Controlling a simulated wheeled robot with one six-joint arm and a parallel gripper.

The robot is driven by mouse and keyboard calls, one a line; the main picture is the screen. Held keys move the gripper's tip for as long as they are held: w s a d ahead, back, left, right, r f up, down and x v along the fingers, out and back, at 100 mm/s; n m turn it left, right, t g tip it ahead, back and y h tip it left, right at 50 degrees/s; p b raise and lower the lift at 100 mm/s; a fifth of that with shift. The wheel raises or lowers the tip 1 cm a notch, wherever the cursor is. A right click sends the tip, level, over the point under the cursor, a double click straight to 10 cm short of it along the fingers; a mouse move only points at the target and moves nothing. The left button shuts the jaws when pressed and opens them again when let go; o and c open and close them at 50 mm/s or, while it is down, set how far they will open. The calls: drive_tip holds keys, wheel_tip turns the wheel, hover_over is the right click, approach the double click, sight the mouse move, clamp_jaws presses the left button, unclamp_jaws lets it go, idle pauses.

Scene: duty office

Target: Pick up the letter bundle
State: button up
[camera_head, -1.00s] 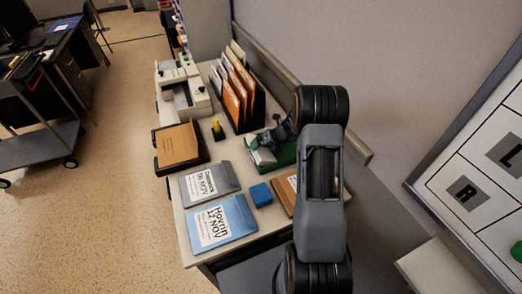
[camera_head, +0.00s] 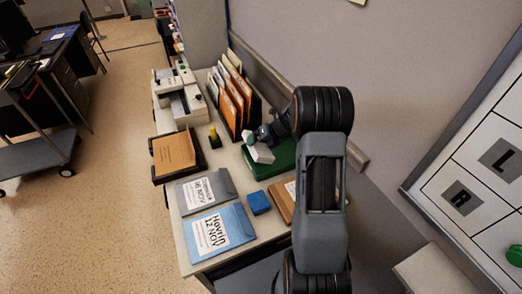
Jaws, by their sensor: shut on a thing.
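The letter bundle (camera_head: 260,154) is a small white block in the middle of the table. It appears tilted and lifted above the green tray (camera_head: 283,160). My gripper (camera_head: 252,143) is shut on the bundle from above. My arm comes in from the right and hides part of the tray's right side. The fingertips are small and partly hidden by the bundle.
A rack of orange and white folders (camera_head: 232,95) stands just behind my gripper. A black tray with a brown envelope (camera_head: 174,153), a yellow-topped stamp (camera_head: 213,135), a blue block (camera_head: 259,203), grey (camera_head: 207,190) and blue (camera_head: 218,232) folders crowd the table. A wall is at right.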

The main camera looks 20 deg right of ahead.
wheel_tip(320, 180, up, 22)
drive_tip(key=p, duration=0.1)
drive_tip(key=shift+f, duration=0.15)
idle(0.7)
drive_tip(key=h+b, duration=0.3)
drive_tip(key=b, duration=0.3)
approach(261, 144)
drive_tip(key=w+d+r, duration=0.3)
drive_tip(key=d+f+n+h+b, duration=0.1)
drive_tip(key=d+f+h+b, duration=0.1)
drive_tip(key=d+f, duration=0.5)
drive_tip(key=shift+n+h, duration=0.3)
drive_tip(key=shift+h, duration=0.1)
drive_tip(key=shift+w+d+f+b, duration=0.2)
drive_tip(key=shift+f+b, duration=1.1)
drive_tip(key=shift+f, duration=0.55)
drive_tip(key=shift+w+d+f+b, duration=0.1)
drive_tip(key=shift+d+f+b, duration=0.05)
drive_tip(key=shift+f+b, duration=1.45)
drive_tip(key=shift+w+d+f+b, duration=0.15)
drive_tip(key=shift+f+b, duration=0.85)
drive_tip(key=shift+f, duration=1.1)
